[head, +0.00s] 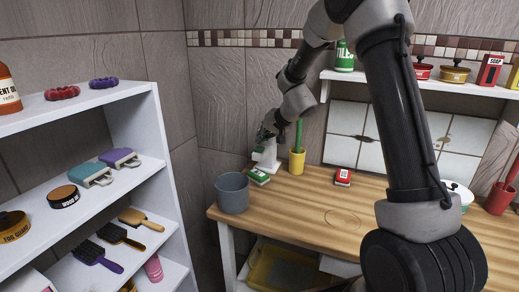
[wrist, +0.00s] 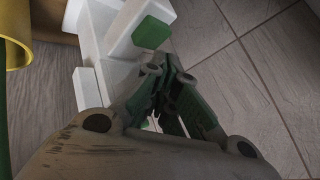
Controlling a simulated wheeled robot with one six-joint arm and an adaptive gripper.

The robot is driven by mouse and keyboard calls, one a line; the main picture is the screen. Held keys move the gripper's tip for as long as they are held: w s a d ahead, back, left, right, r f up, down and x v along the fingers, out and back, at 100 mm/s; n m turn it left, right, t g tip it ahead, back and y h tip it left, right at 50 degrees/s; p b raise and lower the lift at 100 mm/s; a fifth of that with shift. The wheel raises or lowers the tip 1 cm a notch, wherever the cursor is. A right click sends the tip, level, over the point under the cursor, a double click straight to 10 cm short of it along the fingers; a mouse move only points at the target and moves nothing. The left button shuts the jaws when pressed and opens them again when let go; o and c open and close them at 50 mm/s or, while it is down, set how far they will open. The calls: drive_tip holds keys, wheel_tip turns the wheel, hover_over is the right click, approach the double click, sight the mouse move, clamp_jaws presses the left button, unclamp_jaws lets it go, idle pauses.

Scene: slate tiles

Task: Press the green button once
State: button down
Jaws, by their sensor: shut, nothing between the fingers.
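A white stand (head: 268,155) is at the back left of the wooden table, by the wall. In the wrist view the white stand (wrist: 100,35) shows close up, with a green block (wrist: 151,32) on it that looks like the green button. In the head view I cannot make the button out. My gripper (head: 265,138) is at the top of the stand. In the wrist view my gripper (wrist: 172,88) is shut and empty, its fingertips close to the stand. The green block is beyond the fingertips, and a gap seems to show. Contact cannot be told.
A yellow cup (head: 297,162) with a green item stands right of the stand. The middle of the table (head: 300,205) is clear.

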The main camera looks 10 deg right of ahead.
drive_tip(key=shift+f, duration=0.15)
idle(0.6)
drive_tip(key=shift+f, duration=0.3)
drive_tip(key=shift+f, duration=0.55)
idle(0.7)
drive_tip(key=shift+r, duration=1)
drive_tip(key=shift+r, duration=2.5)
